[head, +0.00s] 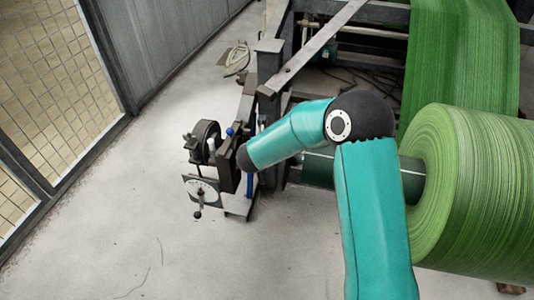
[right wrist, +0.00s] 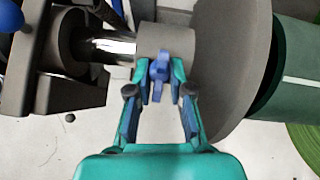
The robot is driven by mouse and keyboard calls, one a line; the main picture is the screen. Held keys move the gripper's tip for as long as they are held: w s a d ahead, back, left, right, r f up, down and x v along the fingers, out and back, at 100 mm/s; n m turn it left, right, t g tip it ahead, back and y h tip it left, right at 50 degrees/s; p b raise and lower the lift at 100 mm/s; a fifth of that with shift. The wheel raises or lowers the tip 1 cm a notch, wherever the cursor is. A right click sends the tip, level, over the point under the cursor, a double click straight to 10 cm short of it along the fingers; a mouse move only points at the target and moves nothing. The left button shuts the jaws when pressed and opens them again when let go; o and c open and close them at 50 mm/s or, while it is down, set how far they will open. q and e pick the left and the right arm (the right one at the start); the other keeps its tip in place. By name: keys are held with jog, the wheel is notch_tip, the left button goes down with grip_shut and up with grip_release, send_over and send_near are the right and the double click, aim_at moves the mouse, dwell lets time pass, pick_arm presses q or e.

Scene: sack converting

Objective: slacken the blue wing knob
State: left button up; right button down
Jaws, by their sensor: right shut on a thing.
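The blue wing knob (right wrist: 159,76) sits on a grey collar (right wrist: 165,40) in the right wrist view. The collar is on a shiny shaft (right wrist: 118,48), beside a large grey disc (right wrist: 235,65). My right gripper (right wrist: 161,84) comes from below, with its two fingertips on either side of the knob and shut on it. In the head view my teal right arm covers the gripper and the knob, so neither shows there. My left gripper is in neither view.
A large green roll (head: 475,190) on a dark green core (head: 319,170) lies right of my arm. A dark bracket with a dial (head: 203,190) and a blue ball (head: 230,131) stands left of it. Steel frame bars (head: 310,48) cross behind. The floor at left is mostly clear.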

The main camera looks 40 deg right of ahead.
jog(key=c, duration=1)
grip_release()
jog(key=shift+c, duration=0.2)
jog(key=v, duration=1.2)
jog(key=shift+f, duration=0.1)
